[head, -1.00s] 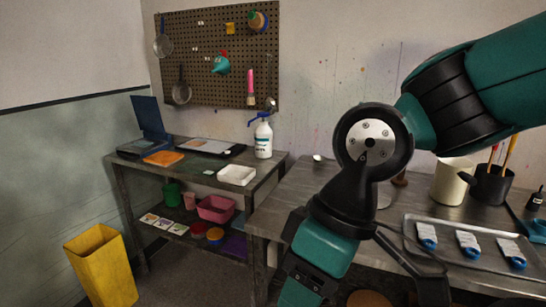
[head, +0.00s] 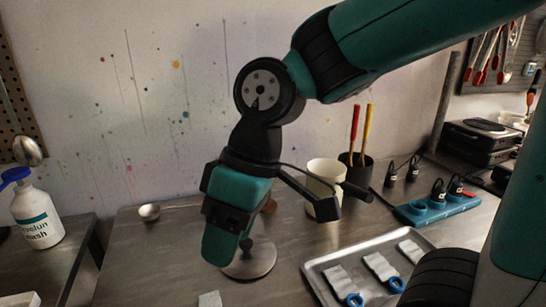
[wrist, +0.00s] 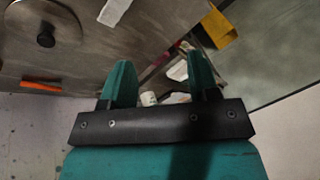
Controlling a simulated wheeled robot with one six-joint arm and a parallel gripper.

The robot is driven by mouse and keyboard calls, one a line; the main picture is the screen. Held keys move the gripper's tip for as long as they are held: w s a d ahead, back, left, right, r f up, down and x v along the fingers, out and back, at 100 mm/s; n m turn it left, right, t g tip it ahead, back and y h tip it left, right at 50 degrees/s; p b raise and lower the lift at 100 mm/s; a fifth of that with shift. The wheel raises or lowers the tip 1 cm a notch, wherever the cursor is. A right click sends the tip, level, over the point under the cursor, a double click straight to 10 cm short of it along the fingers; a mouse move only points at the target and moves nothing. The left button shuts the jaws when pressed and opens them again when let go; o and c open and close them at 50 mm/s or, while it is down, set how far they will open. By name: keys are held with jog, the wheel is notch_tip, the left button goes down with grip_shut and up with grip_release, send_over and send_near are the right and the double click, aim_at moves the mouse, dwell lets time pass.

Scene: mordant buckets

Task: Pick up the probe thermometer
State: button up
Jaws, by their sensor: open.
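I cannot make out the probe thermometer for certain in either view. My gripper (wrist: 160,78) is open in the wrist view, with its two teal fingers apart and nothing between them. In the head view the gripper (head: 226,245) hangs above the metal worktable (head: 150,260), and its fingertips are hard to make out. An orange, narrow item (wrist: 42,86) lies near the table's wall-side edge in the wrist view; what it is cannot be told.
A round grey disc (head: 258,266) stands by my gripper. A ladle (head: 150,211) lies near the wall. A cream pot (head: 322,175), a dark pot with handles (head: 356,172), a metal tray (head: 330,284) and a blue power strip (head: 438,207) are further right.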

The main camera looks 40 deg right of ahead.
jog(key=w+d+r+n+p, duration=0.1)
jog(key=w+d+r+p, duration=0.2)
jog(key=w+d, duration=0.35)
jog(key=w+d+r+n+p, duration=0.2)
jog(key=w+d+r, duration=0.15)
jog(key=w, duration=0.55)
jog(key=w+d+r+n+p, duration=0.1)
jog(key=w+d+r+p, duration=0.15)
jog(key=w+d, duration=0.4)
jog(key=w+d+f+n+t+p, duration=0.1)
jog(key=w+d+p, duration=0.1)
jog(key=w+d, duration=0.35)
jog(key=w+d+f+n+p, duration=0.2)
jog(key=d, duration=0.7)
jog(key=p+x, duration=0.1)
jog(key=x, duration=0.2)
jog(key=p+x, duration=0.1)
jog(key=x, duration=0.3)
jog(key=p+x, duration=0.1)
jog(key=x, duration=0.3)
jog(key=shift+w+d+f, duration=0.1)
jog(key=shift+w+d, duration=0.2)
jog(key=shift+d+p+x, duration=0.15)
jog(key=shift+p+x, duration=0.75)
jog(key=shift+x, duration=0.6)
jog(key=shift+d+p+x, duration=0.1)
jog(key=shift+p+x, duration=0.75)
jog(key=shift+x, duration=0.65)
jog(key=c, duration=1)
